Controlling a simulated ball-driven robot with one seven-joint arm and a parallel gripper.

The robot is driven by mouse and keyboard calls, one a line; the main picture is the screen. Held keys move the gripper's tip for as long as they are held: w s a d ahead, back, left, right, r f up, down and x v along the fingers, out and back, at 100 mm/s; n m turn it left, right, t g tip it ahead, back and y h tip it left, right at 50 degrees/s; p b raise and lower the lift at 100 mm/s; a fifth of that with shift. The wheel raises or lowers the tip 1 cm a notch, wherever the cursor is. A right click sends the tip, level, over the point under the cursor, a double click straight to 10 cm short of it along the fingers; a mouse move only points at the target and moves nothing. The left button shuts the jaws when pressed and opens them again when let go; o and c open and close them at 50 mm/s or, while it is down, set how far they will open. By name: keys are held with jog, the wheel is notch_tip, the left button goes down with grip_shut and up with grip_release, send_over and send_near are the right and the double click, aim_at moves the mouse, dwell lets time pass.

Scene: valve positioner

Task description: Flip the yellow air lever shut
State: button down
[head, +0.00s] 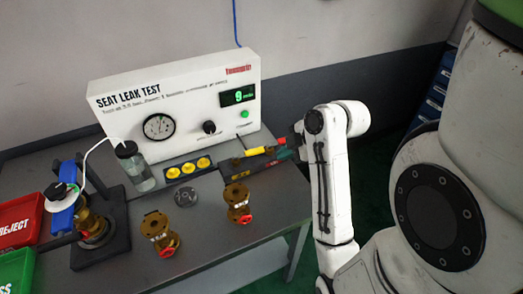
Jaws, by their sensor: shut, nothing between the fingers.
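I cannot tell whether anything touches the lever.
A blue tray with yellow discs (188,168), a grey disc (186,193) and two brass valves (160,233) (238,203) are on the bench. A clear bottle (135,165) and a clamp fixture (95,225) stand left. Red (20,218) and green bins (17,270) are at far left.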

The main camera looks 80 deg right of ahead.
aim_at(259, 152)
jog(key=x, duration=0.8)
jog(key=shift+f, duration=0.15)
jog(key=w+d, duration=0.2)
jog(key=shift+d+f, duration=0.1)
jog(key=shift+d, duration=0.2)
jog(key=shift+w+d, duration=0.35)
jog(key=shift+w+d+p, duration=0.35)
jog(key=shift+d+p, duration=0.05)
jog(key=shift+d, duration=0.3)
